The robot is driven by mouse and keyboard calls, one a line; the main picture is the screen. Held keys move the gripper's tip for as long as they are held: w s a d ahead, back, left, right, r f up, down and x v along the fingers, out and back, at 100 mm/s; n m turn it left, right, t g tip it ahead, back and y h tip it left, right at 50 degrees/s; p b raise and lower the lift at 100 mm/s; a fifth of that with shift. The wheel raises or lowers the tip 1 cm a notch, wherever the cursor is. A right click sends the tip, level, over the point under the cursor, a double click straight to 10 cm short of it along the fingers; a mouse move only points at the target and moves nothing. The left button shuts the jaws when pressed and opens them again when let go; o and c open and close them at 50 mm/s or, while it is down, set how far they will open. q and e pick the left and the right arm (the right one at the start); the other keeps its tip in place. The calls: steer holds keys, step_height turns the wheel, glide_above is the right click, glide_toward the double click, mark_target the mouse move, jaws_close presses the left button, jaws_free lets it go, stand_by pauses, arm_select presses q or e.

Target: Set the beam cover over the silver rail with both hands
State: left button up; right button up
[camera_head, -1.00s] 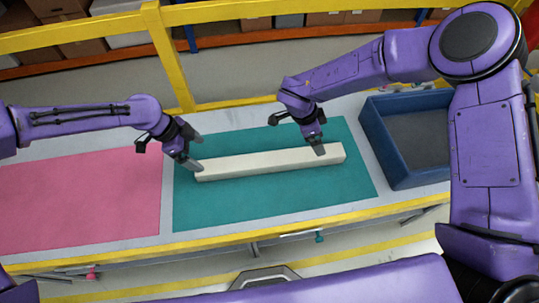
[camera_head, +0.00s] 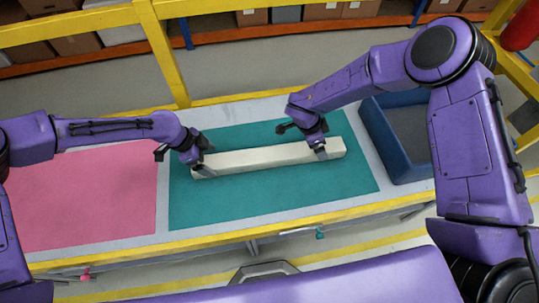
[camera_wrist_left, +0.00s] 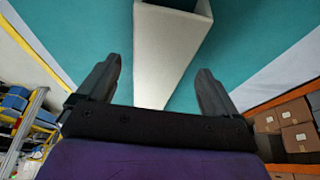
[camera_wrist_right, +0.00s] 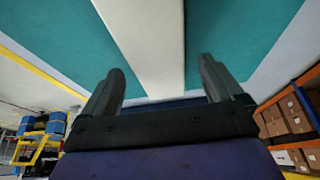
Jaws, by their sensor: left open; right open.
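The beam cover (camera_head: 265,158) is a long, cream-white bar lying across the teal mat. It also shows in the left wrist view (camera_wrist_left: 165,60), where one end looks hollow, and in the right wrist view (camera_wrist_right: 150,45). My left gripper (camera_head: 203,168) is open at the cover's left end, with its fingers apart on either side of the cover as seen from the wrist. My right gripper (camera_head: 320,152) is open near the cover's right end, its fingers likewise to either side. I cannot tell whether the fingers touch it. No silver rail can be made out.
The teal mat (camera_head: 245,205) has free room in front of the cover. A pink mat (camera_head: 85,200) lies bare to the left. A blue bin (camera_head: 385,145) stands to the right, close to my right arm. A yellow rail (camera_head: 165,55) runs behind the table.

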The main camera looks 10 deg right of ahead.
mark_target(213, 162)
arm_select(q)
steer(key=shift+x, duration=1.7)
arm_select(e)
steer(key=shift+x, duration=1.7)
arm_select(q)
steer(key=c, duration=1.3)
arm_select(e)
steer(key=shift+r, duration=0.1)
steer(key=c, duration=1.3)
